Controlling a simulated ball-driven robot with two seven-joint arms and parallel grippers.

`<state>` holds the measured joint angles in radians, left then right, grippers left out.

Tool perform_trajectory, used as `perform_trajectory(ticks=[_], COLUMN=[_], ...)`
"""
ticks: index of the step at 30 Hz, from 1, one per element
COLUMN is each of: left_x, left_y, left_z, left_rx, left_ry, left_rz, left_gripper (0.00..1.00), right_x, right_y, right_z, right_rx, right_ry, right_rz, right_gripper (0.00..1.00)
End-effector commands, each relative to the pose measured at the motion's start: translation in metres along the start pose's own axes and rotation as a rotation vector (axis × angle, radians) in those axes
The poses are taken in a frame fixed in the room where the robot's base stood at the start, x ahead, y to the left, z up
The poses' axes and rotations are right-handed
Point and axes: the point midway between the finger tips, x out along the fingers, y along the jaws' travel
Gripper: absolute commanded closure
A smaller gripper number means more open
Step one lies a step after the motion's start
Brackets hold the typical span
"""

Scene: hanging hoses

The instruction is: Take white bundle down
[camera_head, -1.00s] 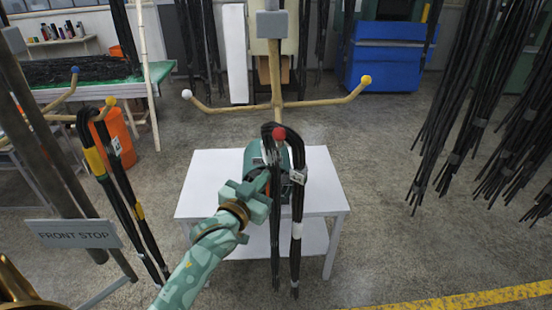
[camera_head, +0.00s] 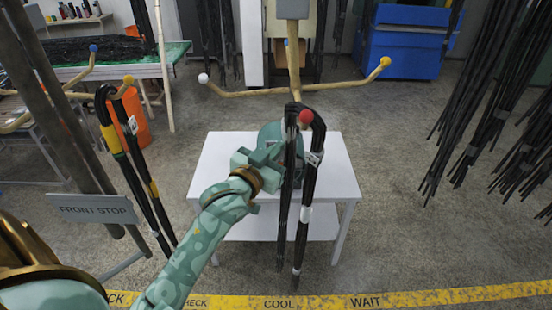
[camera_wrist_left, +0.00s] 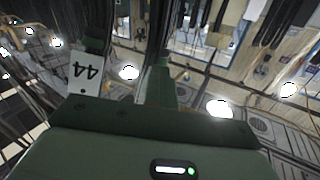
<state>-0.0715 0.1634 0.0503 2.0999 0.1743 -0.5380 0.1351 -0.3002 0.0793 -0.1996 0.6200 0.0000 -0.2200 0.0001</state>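The white-banded bundle of black hoses (camera_head: 303,213) hangs folded over the red-tipped peg (camera_head: 305,117) in the head view. Its right strand carries the white band and a small pale tag (camera_head: 314,158). My left gripper (camera_head: 280,162) is at the left strand, below the peg, with its fingertips close to the hoses. In the left wrist view a gap shows between the two green fingers (camera_wrist_left: 128,65), so it looks open. A white tag marked 44 (camera_wrist_left: 86,72) is by the left finger. Whether the fingers touch the hoses is hidden. My right gripper is not in view.
A yellow-banded bundle (camera_head: 118,150) hangs at left above a FRONT STOP sign (camera_head: 92,209). Loose hoses (camera_head: 470,110) hang at right. A yellow line (camera_head: 400,299) crosses the front floor.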

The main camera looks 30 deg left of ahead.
Motion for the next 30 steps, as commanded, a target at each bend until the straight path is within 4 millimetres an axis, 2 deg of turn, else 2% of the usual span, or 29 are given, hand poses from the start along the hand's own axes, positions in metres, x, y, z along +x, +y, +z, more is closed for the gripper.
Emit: perform_trajectory(ticks=[1,6,11,23,28,30], left_x=[0.000,0.000,-0.016,-0.078,-0.106,-0.114], left_y=[-0.001,-0.004,0.006,0.042,0.057,0.062], left_z=[-0.012,-0.032,-0.031,-0.032,-0.037,-0.040], left_rx=[-0.001,-0.002,-0.003,-0.003,-0.003,-0.003], left_ry=[0.013,0.014,0.009,0.004,0.001,-0.002], left_rz=[0.000,0.000,0.002,0.001,0.000,0.001], left_gripper=[1.00,1.00,1.00,1.00,1.00,1.00], right_x=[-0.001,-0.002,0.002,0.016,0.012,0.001], right_y=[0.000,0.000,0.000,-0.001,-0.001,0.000], right_z=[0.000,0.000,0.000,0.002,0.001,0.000], right_rx=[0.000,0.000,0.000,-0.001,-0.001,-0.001], right_ry=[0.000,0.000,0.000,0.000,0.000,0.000], right_rz=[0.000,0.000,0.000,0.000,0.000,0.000], right_gripper=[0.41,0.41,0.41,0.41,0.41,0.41])
